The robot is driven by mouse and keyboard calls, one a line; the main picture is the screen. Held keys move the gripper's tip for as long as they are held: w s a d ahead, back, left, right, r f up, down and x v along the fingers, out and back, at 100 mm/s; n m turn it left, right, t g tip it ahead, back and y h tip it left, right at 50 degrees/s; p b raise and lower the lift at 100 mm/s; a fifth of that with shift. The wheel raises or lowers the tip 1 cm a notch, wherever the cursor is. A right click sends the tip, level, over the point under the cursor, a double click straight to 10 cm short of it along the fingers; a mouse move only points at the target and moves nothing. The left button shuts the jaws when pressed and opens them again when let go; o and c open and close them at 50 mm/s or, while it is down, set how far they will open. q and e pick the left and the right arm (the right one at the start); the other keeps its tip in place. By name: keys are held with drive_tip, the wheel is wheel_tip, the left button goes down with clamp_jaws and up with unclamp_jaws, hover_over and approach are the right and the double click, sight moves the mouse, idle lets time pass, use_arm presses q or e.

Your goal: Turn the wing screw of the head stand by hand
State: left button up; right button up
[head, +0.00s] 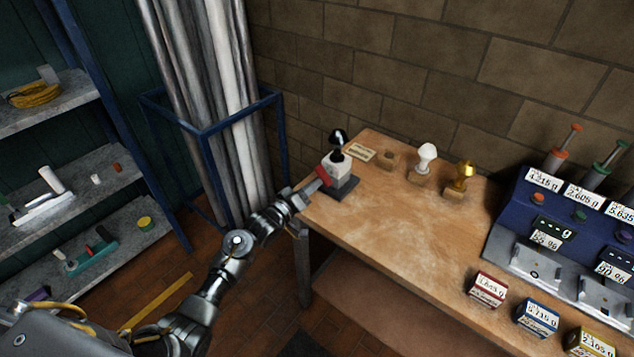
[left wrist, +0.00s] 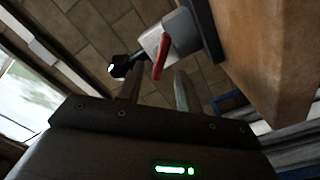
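The head stand (head: 337,166) is at the near left corner of the wooden table, with a white block on a dark base and a glossy black head (head: 338,138) on top. Its red wing screw (head: 325,175) is on the side facing my left gripper (head: 312,187). In the left wrist view the red wing screw (left wrist: 161,57) projects from the white block (left wrist: 155,40). The two fingers of my left gripper (left wrist: 156,78) are apart, with the wing's lower end in the gap between them; I see no finger closed on it. My right gripper is out of view.
A white head (head: 426,153) and a gold head (head: 462,174) stand on wooden blocks along the wall. A blue scale station (head: 550,215) and several labelled boxes are at the right. A blue frame (head: 220,125) with a grey curtain stands left of the table.

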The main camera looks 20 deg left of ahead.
sight(323, 176)
use_arm(q)
drive_tip(key=b+x, duration=0.2)
drive_tip(key=x, duration=0.1)
drive_tip(key=b+x, duration=0.2)
drive_tip(key=x, duration=0.1)
drive_tip(key=shift+a+f+b, duration=0.1)
drive_tip(key=shift+f+b, duration=0.15)
drive_tip(key=shift+b, duration=0.15)
drive_tip(key=shift+w+r, duration=0.15)
drive_tip(key=shift+w, duration=0.05)
drive_tip(key=shift+c, duration=0.4)
clamp_jaws()
